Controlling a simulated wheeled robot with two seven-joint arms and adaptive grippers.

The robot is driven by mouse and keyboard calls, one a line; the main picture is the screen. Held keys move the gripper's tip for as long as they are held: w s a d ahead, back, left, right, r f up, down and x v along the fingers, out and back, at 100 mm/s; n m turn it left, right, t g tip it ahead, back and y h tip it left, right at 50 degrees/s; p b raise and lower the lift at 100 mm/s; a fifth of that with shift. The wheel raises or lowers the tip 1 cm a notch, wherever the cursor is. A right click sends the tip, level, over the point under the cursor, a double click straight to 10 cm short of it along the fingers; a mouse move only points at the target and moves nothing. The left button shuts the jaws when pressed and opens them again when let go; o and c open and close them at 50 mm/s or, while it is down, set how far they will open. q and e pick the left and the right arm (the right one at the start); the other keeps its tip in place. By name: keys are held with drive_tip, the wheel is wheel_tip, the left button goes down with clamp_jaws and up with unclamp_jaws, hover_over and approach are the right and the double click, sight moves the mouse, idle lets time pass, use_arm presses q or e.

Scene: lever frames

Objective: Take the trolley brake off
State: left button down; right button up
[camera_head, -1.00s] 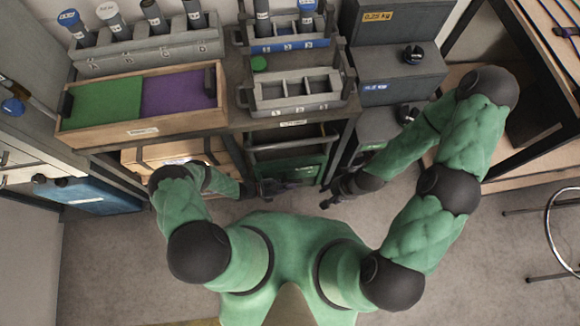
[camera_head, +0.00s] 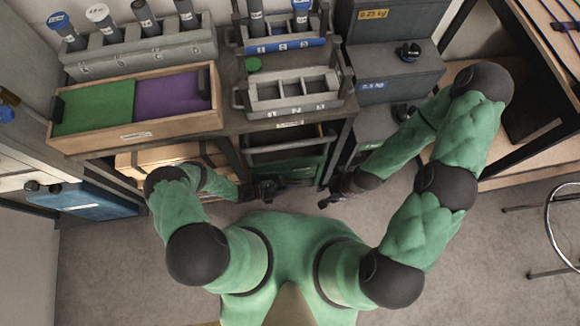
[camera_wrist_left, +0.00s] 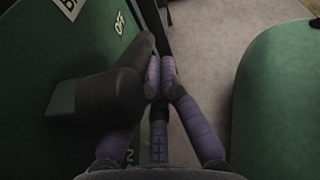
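The brake lever (camera_wrist_left: 95,95) is a dark, thick handle on the trolley's green panel (camera_wrist_left: 95,40) in the left wrist view. White "OFF" lettering is above the lever, and part of "ON" shows below it. My left gripper (camera_wrist_left: 161,72) has its purple fingers drawn together just right of the lever's end. The fingers look shut and empty, beside the lever; whether they touch it is unclear. In the head view my left gripper (camera_head: 268,190) is in front of the green trolley (camera_head: 285,165). My right gripper (camera_head: 328,200) hangs to its right, too small to judge.
Above the trolley is a bench with a grey divided tray (camera_head: 290,97) and a wooden box (camera_head: 140,130) with green and purple sections. Grey weight blocks (camera_head: 400,75) stand to the right. A stool (camera_head: 560,235) is at the far right. Floor is free around my base.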

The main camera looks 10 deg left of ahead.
use_arm(q)
drive_tip(key=shift+w+d+r+t+h, duration=0.1)
drive_tip(key=shift+d+r+t+h, duration=0.15)
drive_tip(key=shift+h, duration=0.35)
drive_tip(key=shift+w+d+r+t+h, duration=0.1)
drive_tip(key=shift+d+r+t+h, duration=0.15)
drive_tip(key=shift+h, duration=0.35)
use_arm(e)
drive_tip(key=shift+w+f, duration=0.25)
drive_tip(key=shift+w, duration=0.7)
idle(1.8)
use_arm(q)
drive_tip(key=shift+s, duration=0.1)
